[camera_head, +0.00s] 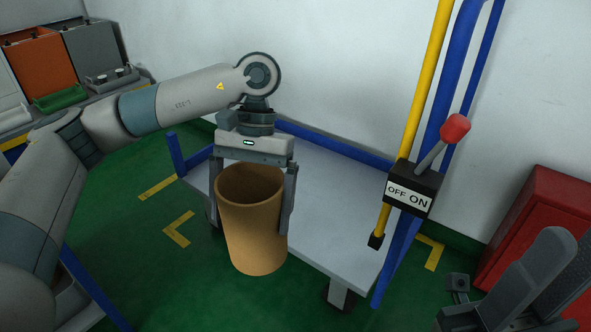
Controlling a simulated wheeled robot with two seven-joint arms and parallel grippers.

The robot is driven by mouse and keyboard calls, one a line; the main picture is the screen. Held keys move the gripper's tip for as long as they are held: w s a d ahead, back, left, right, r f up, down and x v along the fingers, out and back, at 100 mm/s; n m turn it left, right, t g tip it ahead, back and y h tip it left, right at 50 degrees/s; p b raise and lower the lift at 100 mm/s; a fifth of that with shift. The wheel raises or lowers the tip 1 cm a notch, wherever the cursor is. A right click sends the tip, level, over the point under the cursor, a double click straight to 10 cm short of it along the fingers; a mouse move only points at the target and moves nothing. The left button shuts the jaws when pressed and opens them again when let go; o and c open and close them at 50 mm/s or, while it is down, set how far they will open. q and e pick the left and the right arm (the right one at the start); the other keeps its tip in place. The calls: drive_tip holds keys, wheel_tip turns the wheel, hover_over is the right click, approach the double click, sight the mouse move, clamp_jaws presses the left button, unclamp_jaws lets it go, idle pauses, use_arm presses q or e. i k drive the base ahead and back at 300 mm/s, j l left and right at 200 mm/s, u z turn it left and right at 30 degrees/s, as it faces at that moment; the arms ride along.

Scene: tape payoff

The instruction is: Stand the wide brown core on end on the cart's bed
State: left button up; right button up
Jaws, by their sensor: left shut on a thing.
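The wide brown core (255,230) is a hollow, open-topped tube, close to upright with a slight tilt. My left gripper (262,200) is shut on it from above, with one finger on each side of the tube. The cart's bed (335,205) is a flat grey platform with blue rails. The core shows in front of the bed's near left edge, and its lower end overlaps that edge in the picture. I cannot tell whether its bottom touches anything.
A blue post and yellow pole rise at the bed's right, with an OFF/ON switch box (412,189) and red-knobbed lever (455,128). A red cabinet (540,222) stands at right. Bins (42,65) stand at far left. The visible bed right of the core is clear.

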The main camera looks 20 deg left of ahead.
sight(349, 228)
drive_tip(key=i+l+u, duration=0.1)
drive_tip(key=i+l, duration=0.15)
drive_tip(key=l, duration=0.15)
drive_tip(key=i+l, duration=0.25)
drive_tip(key=i+l+u, duration=0.15)
drive_tip(key=l, duration=0.35)
drive_tip(key=i+l, duration=0.3)
drive_tip(key=l, duration=0.15)
drive_tip(key=u, duration=0.05)
